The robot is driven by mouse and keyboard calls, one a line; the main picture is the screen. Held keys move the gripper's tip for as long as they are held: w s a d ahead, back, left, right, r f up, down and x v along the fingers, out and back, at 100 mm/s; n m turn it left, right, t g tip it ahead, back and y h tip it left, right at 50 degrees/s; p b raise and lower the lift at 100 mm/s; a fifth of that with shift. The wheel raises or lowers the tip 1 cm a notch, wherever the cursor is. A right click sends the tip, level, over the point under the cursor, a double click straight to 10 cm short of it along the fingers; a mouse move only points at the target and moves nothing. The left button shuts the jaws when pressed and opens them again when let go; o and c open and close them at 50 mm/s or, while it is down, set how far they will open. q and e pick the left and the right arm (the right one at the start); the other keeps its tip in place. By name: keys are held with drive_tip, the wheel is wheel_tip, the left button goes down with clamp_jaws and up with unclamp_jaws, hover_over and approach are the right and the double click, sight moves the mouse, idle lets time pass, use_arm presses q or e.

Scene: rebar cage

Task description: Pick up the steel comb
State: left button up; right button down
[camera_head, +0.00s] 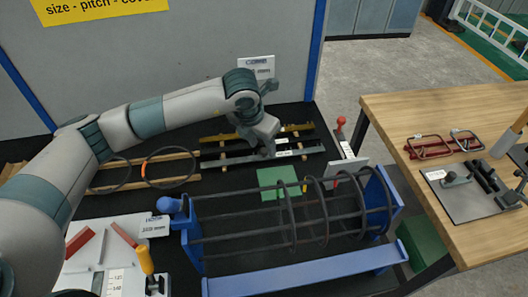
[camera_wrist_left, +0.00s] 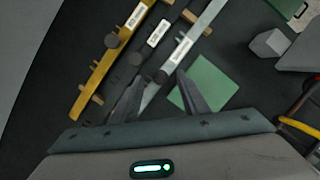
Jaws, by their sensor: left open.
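The steel comb, a long light-grey bar with a white label, lies at the front of a row of bars in the head view (camera_head: 222,161). It also shows in the left wrist view (camera_wrist_left: 181,49), running diagonally. My left gripper (camera_head: 268,153) is over the right part of this row, pointing down. In the left wrist view its two fingers (camera_wrist_left: 160,80) are apart, and the steel comb passes between them in the picture. I cannot tell how high the tips are above it. Nothing is held. My right gripper is not in view.
A dark bar (camera_wrist_left: 148,55) and a yellow bar (camera_wrist_left: 104,62) lie beside the comb on wooden strips. A green square (camera_head: 277,183) lies in front. The rebar cage in its blue frame (camera_head: 300,270) stands nearer. A grey panel (camera_head: 190,60) rises behind.

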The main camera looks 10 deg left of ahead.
sight(263, 150)
use_arm(q)
drive_tip(key=shift+w+d+f, duration=0.15)
drive_tip(key=shift+w+f, duration=0.05)
drive_tip(key=shift+f, duration=0.5)
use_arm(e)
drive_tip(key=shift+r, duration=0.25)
use_arm(q)
drive_tip(key=shift+c, duration=0.7)
clamp_jaws()
drive_tip(key=shift+r, duration=0.1)
